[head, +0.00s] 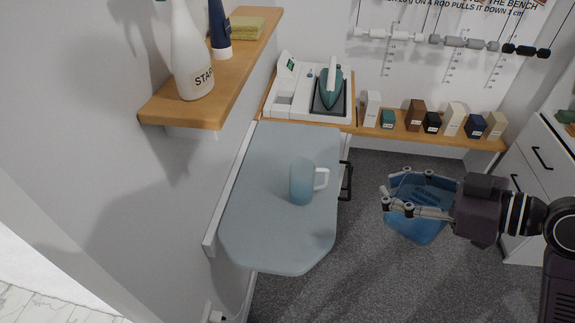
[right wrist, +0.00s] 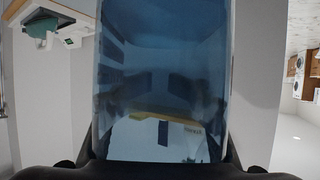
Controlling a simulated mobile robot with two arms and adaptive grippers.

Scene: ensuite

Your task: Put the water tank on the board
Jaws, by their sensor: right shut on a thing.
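The water tank (head: 420,222) is a blue, see-through block in the head view, held above the dark carpet to the right of the board. My right gripper (head: 397,193) is shut on the tank, with its fingers at the tank's upper part. In the right wrist view the tank (right wrist: 162,75) fills the middle, between the finger pads at the bottom corners. The board (head: 270,235) is a grey-blue ironing board by the left wall, apart from the tank. My left gripper is not in view.
A blue jug (head: 302,182) with a white handle stands on the board's middle. The board's near end is clear. A green iron (head: 329,88) sits on a white station behind it. A wooden shelf (head: 228,75) with bottles overhangs at upper left. White drawers (head: 535,165) stand right.

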